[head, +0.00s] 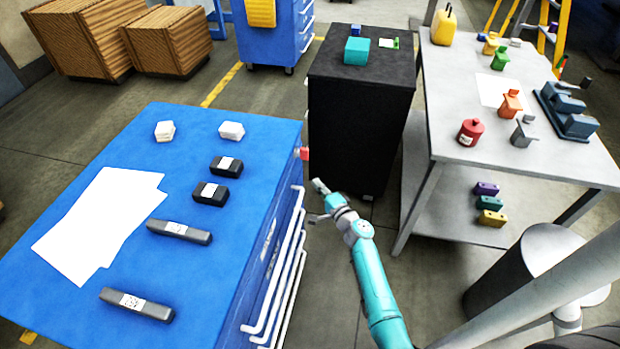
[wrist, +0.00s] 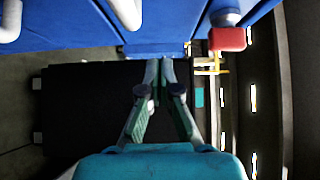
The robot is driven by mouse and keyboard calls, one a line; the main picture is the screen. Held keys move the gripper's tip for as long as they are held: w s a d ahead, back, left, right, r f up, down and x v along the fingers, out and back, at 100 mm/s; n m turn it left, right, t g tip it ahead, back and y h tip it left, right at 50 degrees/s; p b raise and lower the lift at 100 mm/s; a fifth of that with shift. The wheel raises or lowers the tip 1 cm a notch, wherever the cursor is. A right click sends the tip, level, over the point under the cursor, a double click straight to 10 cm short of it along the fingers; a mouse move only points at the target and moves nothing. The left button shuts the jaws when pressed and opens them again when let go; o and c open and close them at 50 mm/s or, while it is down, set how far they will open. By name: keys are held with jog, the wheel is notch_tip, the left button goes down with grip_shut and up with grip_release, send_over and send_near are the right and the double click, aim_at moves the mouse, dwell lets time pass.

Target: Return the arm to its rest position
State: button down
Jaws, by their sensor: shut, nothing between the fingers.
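My teal arm reaches up from the lower middle of the head view, and my gripper (head: 318,187) is at its end, in the gap between the blue cabinet (head: 255,130) and the black cabinet (head: 350,150). In the wrist view my gripper (wrist: 160,70) has its two fingertips together, with nothing between them. A red block-shaped part (head: 303,153) sticks out at the blue cabinet's corner, just above and left of the gripper. It also shows in the wrist view (wrist: 227,39), apart from the fingers.
Black blocks (head: 211,194), grey bars (head: 179,232) and white papers (head: 90,235) lie on the blue top. White handles (head: 290,270) project from its side, left of my arm. A grey table (head: 448,110) with several coloured parts stands right. Floor shows between them.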

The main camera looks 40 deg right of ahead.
jog(key=s, duration=0.6)
jog(key=shift+a, duration=0.3)
